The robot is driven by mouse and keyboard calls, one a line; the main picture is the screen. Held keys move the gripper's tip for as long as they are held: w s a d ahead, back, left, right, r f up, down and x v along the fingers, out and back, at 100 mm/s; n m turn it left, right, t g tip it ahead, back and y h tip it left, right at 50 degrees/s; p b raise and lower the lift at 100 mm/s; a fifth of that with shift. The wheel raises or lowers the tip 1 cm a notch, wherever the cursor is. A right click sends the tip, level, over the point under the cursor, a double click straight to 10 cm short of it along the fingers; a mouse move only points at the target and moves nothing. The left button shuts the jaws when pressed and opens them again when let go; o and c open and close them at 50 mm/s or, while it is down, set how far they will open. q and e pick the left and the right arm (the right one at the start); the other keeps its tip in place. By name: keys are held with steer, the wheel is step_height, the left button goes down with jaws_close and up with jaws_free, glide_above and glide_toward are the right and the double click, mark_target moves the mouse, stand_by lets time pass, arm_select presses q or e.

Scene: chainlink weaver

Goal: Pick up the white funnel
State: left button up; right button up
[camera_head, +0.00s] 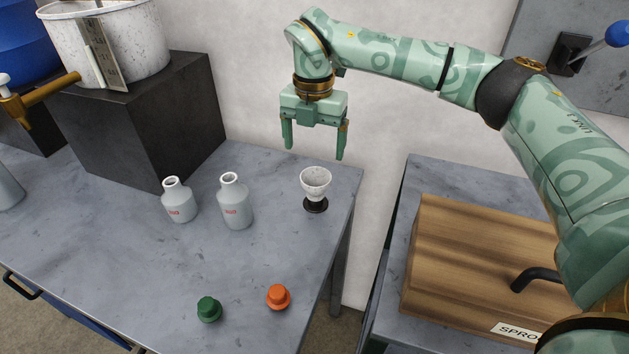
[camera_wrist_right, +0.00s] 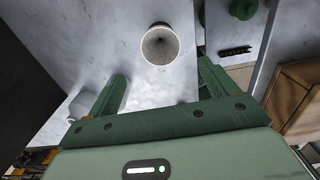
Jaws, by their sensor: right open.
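The white funnel (camera_head: 316,181) is a speckled white cup shape standing upright on a small black base (camera_head: 316,205), near the right end of the grey table. In the right wrist view the funnel (camera_wrist_right: 160,45) shows its round open mouth, ahead of the fingers and roughly between them. My right gripper (camera_head: 313,152) is open and empty, pointing down above the funnel and apart from it. Its two green fingers also show in the right wrist view (camera_wrist_right: 162,90). My left gripper is not in view.
Two grey bottles (camera_head: 179,200) (camera_head: 235,201) stand left of the funnel. A green cap (camera_head: 209,309) and an orange cap (camera_head: 278,297) lie at the table's front. A black block (camera_head: 150,125) carries a white pot (camera_head: 120,45). A wooden box (camera_head: 470,260) sits on the right-hand table.

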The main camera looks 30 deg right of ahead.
mark_target(316, 181)
step_height(316, 181, down, 7)
steer(key=shift+w+r+b, duration=0.1)
steer(key=shift+r+b, duration=0.1)
steer(key=shift+b, duration=0.55)
steer(key=shift+f, duration=0.5)
steer(key=f+b, duration=0.1)
steer(key=f, duration=0.2)
steer(key=f+b, duration=0.1)
steer(key=f, duration=0.1)
steer(key=shift+w+d+f+b, duration=0.1)
steer(key=shift+d+f+b, duration=0.05)
steer(key=shift+d+b, duration=0.2)
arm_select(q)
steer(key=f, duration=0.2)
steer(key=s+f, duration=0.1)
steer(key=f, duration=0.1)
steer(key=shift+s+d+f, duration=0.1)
arm_select(e)
steer(key=c, duration=1)
